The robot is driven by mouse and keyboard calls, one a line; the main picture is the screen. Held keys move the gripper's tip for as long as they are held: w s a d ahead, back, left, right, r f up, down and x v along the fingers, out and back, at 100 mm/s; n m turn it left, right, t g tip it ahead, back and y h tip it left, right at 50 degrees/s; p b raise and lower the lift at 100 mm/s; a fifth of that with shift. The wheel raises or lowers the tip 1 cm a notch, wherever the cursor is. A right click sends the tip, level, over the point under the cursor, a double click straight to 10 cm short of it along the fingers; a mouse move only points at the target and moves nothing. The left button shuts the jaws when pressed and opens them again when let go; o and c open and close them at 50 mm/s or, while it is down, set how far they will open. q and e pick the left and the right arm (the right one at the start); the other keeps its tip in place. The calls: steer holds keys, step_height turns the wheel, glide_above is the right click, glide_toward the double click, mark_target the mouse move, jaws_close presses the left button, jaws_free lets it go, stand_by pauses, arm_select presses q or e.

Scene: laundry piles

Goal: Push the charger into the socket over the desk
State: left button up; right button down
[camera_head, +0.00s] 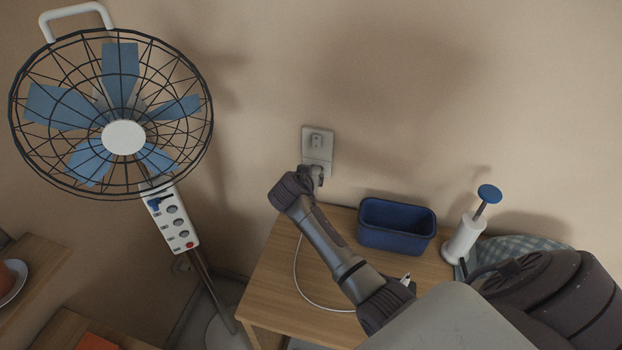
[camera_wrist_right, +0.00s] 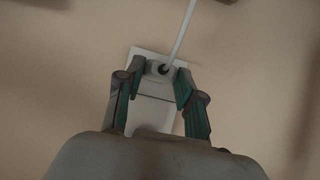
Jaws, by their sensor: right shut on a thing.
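The wall socket (camera_head: 318,143) is a pale upright double plate on the beige wall over the wooden desk (camera_head: 275,279). My right gripper (camera_head: 313,174) is at its lower half. In the right wrist view the fingers (camera_wrist_right: 158,80) are shut on the charger (camera_wrist_right: 153,71), a small pale plug with a cable (camera_wrist_right: 180,35). The charger lies in front of the socket plate (camera_wrist_right: 153,114). I cannot tell how deep it sits in the socket. The gripper partly hides the charger in the head view. My left gripper is in neither view.
A blue bin (camera_head: 397,226) and a white holder with a blue-topped handle (camera_head: 464,238) stand on the desk right of my arm. A white cable (camera_head: 298,272) loops over the desk's left side.

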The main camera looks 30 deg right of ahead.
steer(key=shift+w+d, duration=0.4)
steer(key=shift+d, duration=0.05)
stand_by(0.3)
steer(key=c, duration=0.7)
jaws_free()
steer(key=shift+o, duration=0.2)
steer(key=s+a+p, duration=0.2)
steer(key=s+a, duration=0.4)
steer(key=a, duration=0.1)
